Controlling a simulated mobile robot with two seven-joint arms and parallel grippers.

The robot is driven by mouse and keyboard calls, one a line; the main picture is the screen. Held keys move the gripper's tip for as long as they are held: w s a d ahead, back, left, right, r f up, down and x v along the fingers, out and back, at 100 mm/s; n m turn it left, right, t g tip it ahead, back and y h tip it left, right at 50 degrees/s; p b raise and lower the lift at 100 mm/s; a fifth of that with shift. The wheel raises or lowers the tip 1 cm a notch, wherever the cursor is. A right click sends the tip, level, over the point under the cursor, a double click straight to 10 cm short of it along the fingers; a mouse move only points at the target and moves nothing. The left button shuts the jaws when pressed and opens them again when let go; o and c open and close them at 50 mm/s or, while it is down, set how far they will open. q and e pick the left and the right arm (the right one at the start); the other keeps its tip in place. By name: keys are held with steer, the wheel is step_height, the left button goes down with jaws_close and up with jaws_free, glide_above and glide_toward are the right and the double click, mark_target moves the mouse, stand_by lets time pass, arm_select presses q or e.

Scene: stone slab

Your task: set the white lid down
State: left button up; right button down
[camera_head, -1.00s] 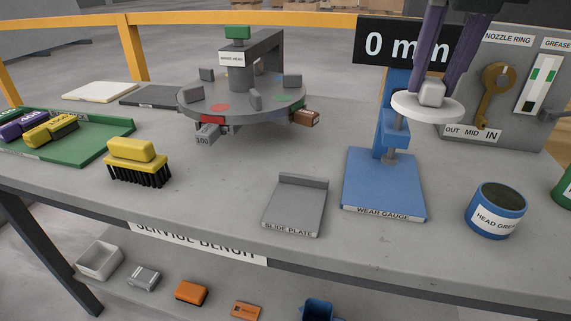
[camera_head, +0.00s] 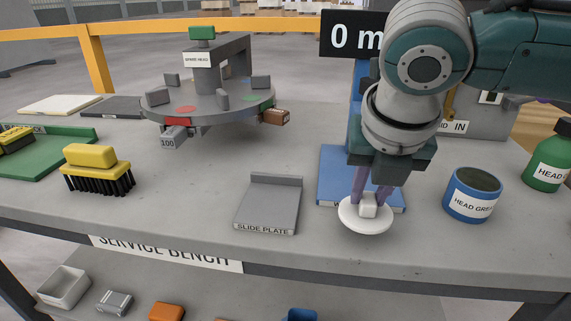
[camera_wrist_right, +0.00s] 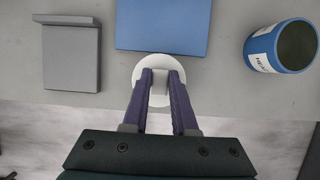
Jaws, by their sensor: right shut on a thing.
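The white lid (camera_head: 366,216) is a round disc with a pale block-shaped knob on top. My right gripper (camera_head: 371,197) is shut on the knob, with its purple fingers on either side of it. In the head view the lid shows in front of the blue wear gauge base (camera_head: 333,172), near the bench's front edge. In the right wrist view the lid (camera_wrist_right: 151,69) lies between my right gripper's fingers (camera_wrist_right: 158,88) and overlaps the near edge of the blue base. Whether the lid touches the bench I cannot tell. My left gripper is not in view.
A blue head grease pot (camera_head: 472,195), dark inside and without a cover, stands right of the lid. A grey slide plate (camera_head: 268,208) lies to the left. A yellow brush (camera_head: 97,170) and a round turntable (camera_head: 208,106) are further left.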

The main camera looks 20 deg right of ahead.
step_height(320, 180, down, 2)
steer(key=shift+f, duration=0.2)
steer(key=c, duration=0.7)
jaws_free()
